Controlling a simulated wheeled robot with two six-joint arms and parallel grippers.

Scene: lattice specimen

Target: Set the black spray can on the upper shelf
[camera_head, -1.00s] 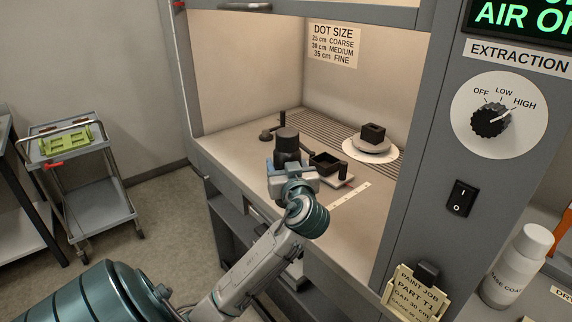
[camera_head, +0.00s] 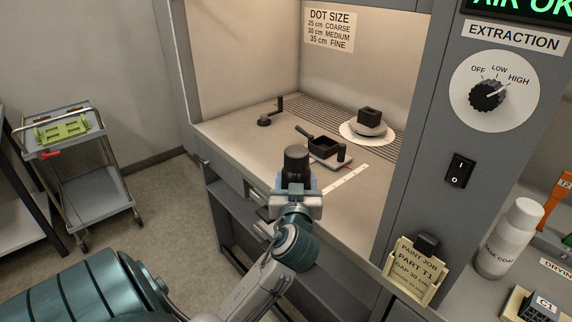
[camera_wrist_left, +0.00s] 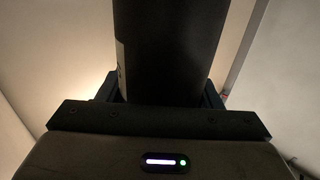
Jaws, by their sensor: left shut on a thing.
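The black spray can (camera_head: 296,162) stands upright in my left gripper (camera_head: 297,187), in front of the booth's front edge. My left gripper is shut on the can's lower part. The left wrist view shows the dark can (camera_wrist_left: 170,45) between the fingers, with a pale label edge on its left side. Which surface is the upper shelf is not clear: an open shelf space (camera_head: 238,222) shows under the booth, partly hidden by my left arm. My right gripper is out of view.
The booth floor (camera_head: 235,130) holds a black tray-like holder (camera_head: 325,146), a crank-like stand (camera_head: 266,121) and a dark block on a white turntable (camera_head: 350,131). A trolley (camera_head: 95,200) with a green part stands left. A white bottle (camera_head: 508,240) stands right.

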